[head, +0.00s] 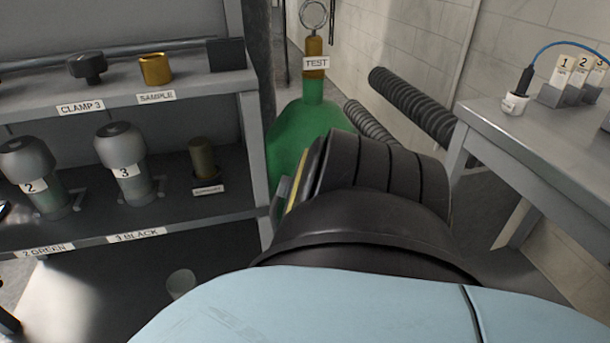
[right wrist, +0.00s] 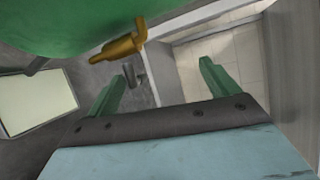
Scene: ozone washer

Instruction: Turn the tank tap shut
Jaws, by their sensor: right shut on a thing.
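The green tank (head: 300,130) stands at the middle back in the head view, with a brass neck (head: 315,48) and a "TEST" tag. The tank's green side (right wrist: 70,22) fills the upper left of the right wrist view. A brass tap (right wrist: 124,46) sticks out from it there. My right gripper (right wrist: 162,70) has two green fingers set apart, with the tap beyond the left fingertip; the exact contact is hard to see. In the head view my right arm hides this gripper and the tap. My left gripper is not clearly visible.
A grey shelf (head: 195,215) at left holds labelled bottles, a brass sample cup (head: 156,68) and a black knob (head: 87,68). A grey table (head: 530,135) at right carries numbered holders. Ribbed black hoses (head: 410,105) lie between tank and table. A pale cup (head: 181,283) is low down.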

